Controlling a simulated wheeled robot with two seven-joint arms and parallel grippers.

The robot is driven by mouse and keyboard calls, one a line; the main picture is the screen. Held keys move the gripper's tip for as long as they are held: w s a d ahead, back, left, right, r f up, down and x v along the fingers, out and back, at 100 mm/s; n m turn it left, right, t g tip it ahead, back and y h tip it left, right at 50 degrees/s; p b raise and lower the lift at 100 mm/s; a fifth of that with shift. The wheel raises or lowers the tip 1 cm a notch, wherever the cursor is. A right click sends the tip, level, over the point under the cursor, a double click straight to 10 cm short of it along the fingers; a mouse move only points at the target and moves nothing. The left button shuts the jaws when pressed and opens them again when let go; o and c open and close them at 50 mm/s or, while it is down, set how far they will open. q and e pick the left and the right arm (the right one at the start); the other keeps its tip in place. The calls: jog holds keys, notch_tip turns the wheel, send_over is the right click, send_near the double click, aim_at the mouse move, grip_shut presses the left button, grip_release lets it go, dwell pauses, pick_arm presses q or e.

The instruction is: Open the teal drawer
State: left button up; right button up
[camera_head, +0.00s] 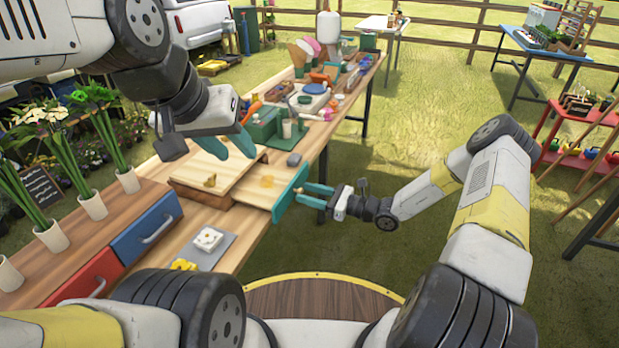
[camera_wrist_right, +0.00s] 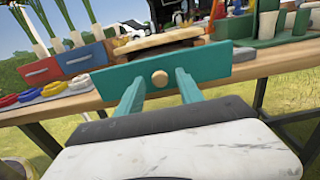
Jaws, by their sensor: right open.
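The teal drawer front (camera_head: 290,192) stands at the table's near right edge, apart from the low wooden box (camera_head: 205,192). Light wood shows between them, so the drawer looks pulled out. In the right wrist view the teal front (camera_wrist_right: 215,62) faces me, with a round wooden knob (camera_wrist_right: 159,78) at its middle. My right gripper (camera_head: 304,194) is open just outside the teal front; its fingers (camera_wrist_right: 160,84) are on either side of the knob, without visible contact. My left gripper (camera_head: 229,148) is open and empty above the box.
A blue drawer (camera_head: 147,226) and a red drawer (camera_head: 85,280) are at left, under white flower vases (camera_head: 92,206). A grey tray (camera_head: 212,253) lies nearer.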

jog(key=v, duration=0.7)
jog(key=shift+d, duration=0.15)
jog(key=s+r+n+g+h, duration=0.4)
jog(key=s+r+n, duration=0.1)
jog(key=r+n, duration=0.25)
jog(key=s+r+n+g+h, duration=0.3)
jog(key=s+r+n, duration=0.3)
jog(key=r, duration=0.3)
jog(key=s+d+r+n+t+h, duration=0.3)
jog(key=s+d+r+n+h, duration=0.1)
jog(key=s+r, duration=0.3)
jog(key=s+d+r+n+t+h, duration=0.3)
jog(key=s+d+r+n+t, duration=0.1)
jog(key=r, duration=0.6)
jog(key=s+d+n, duration=0.1)
jog(key=s+d, duration=0.1)
jog(key=s, duration=0.1)
jog(key=shift+d+h, duration=0.15)
jog(key=shift+h, duration=0.25)
